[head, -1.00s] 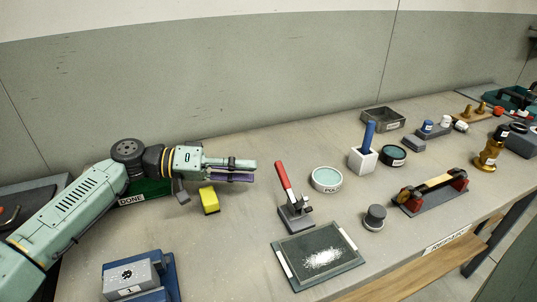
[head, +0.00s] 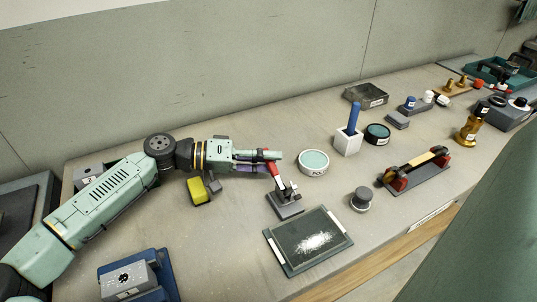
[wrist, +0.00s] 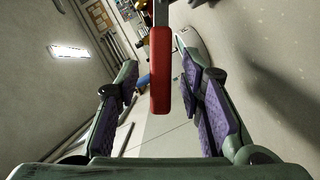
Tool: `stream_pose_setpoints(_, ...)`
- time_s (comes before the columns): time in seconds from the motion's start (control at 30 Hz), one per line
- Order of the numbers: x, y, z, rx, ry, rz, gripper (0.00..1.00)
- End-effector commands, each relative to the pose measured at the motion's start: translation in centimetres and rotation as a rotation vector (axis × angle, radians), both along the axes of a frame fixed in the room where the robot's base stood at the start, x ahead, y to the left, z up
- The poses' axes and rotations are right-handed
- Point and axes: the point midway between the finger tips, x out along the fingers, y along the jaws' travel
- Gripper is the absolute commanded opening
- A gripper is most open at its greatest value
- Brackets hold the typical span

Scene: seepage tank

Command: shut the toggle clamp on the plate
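The toggle clamp (head: 284,202) has a dark grey base and stands near the middle of the bench, just behind a dark plate with white powder (head: 310,240). Its red handle (head: 273,168) stands raised and leans left. My gripper (head: 262,161) is at the upper part of the handle, with part of the handle hidden by the fingers. In the wrist view the red handle (wrist: 160,72) lies between the two purple-padded fingers of my gripper (wrist: 163,90). The fingers are apart, with a gap visible on each side of the handle.
A yellow block (head: 198,191) sits below my wrist. A round teal dish (head: 314,162) stands right of the clamp, with a white holder with a blue rod (head: 348,140) beyond. A grey knob (head: 361,199) is to the right. A blue fixture (head: 140,277) is front left.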

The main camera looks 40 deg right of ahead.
Motion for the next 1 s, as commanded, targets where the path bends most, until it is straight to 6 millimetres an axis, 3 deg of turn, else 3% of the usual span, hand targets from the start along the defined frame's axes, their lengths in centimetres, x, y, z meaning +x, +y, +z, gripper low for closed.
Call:
stream_pose_setpoints(0.33,-0.21,-0.35,-0.13,0.000,0.000,0.001,0.35)
stream_pose_setpoints(0.83,-0.20,-0.33,-0.12,0.000,0.000,0.001,0.02)
stream_pose_setpoints(1.0,-0.20,-0.33,-0.11,0.000,0.000,0.001,0.00)
